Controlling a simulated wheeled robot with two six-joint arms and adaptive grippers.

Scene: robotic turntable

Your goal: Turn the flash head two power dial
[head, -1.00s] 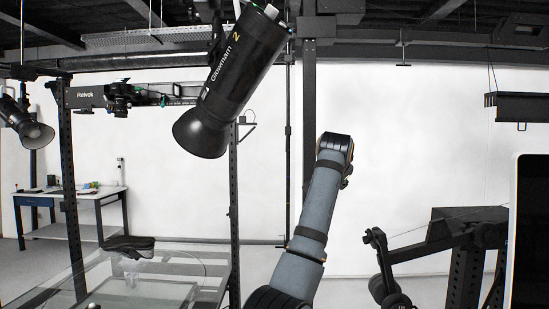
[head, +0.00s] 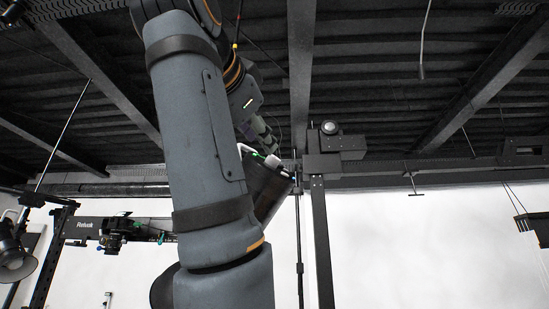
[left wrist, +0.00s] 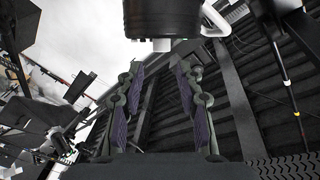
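The black flash head (head: 268,192) hangs under the ceiling, mostly hidden behind my raised left arm. Its back end and white handle (head: 245,149) show right of the arm. In the left wrist view, the back end (left wrist: 168,20) fills the top middle, with a pale knob-like part (left wrist: 162,45) below it and the white handle to its right. My left gripper (head: 260,138) is close to this back end in the head view. In the left wrist view, its fingers (left wrist: 158,72) are apart with nothing between them, just short of the pale part. My right gripper is out of view.
Dark ceiling beams and a post (head: 320,235) stand right of the flash head. A rig arm marked Relvok (head: 85,223) and another lamp (head: 12,260) are at left. A dark hanging bar (head: 537,228) is at right. White wall lies behind.

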